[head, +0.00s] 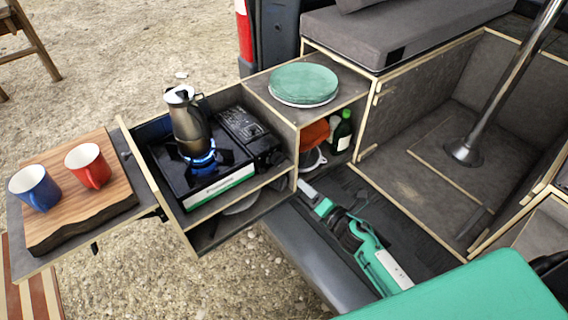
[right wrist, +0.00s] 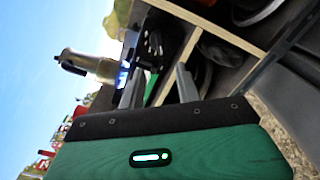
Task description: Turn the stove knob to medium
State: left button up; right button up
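The black camping stove (head: 215,185) sits in the pulled-out drawer, with a green and white strip along its front. Its dark knob (head: 272,158) seems to be at the stove's right end; its setting is too small to read. A blue flame (head: 205,158) burns under the metal coffee pot (head: 188,118). My right gripper (head: 308,190) is low, to the right of the stove and apart from it. In the right wrist view, its two grey fingers (right wrist: 159,88) are spread with nothing held, and the pot (right wrist: 90,65) and flame show beyond. My left gripper is not in view.
A blue mug (head: 36,188) and a red mug (head: 88,166) stand on a wooden board at the left. Green plates (head: 303,83) lie on the cabinet top. A shelf holding a dark bottle (head: 342,132) is right of the stove. The drawer wall and cabinet edges are close by.

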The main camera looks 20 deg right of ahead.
aim_at(279, 159)
jog(key=p+x, duration=0.1)
jog(key=x, duration=0.9)
jog(key=shift+w+p, duration=0.3)
jog(key=shift+w, duration=0.1)
jog(key=shift+a, duration=0.1)
grip_shut()
